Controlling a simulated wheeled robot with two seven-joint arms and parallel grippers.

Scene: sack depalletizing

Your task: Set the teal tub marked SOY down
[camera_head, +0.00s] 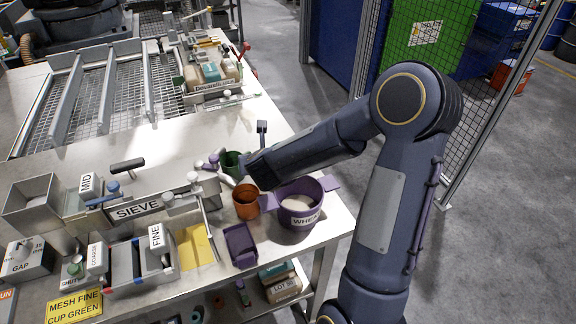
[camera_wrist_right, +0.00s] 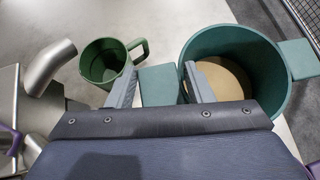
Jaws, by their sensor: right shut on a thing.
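In the right wrist view, the teal tub (camera_wrist_right: 225,40) is a round, open tub with pale tan contents and flat side handles. My right gripper (camera_wrist_right: 160,82) has its two fingers on either side of the teal handle (camera_wrist_right: 158,86) and is shut on it. The tub's SOY label does not show. I cannot tell whether its base touches the table. In the head view my right arm reaches in over the table's right edge, and its hand (camera_head: 262,168) hides its fingers and the tub. My left gripper is not in view.
A green cup (camera_wrist_right: 97,62) stands beside the gripper. A purple tub marked WHEAT (camera_head: 298,207) and an orange-brown cup (camera_head: 246,203) stand near the table's right edge. The SIEVE unit (camera_head: 137,211) and bins fill the left. Bare table (camera_head: 190,135) shows behind them.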

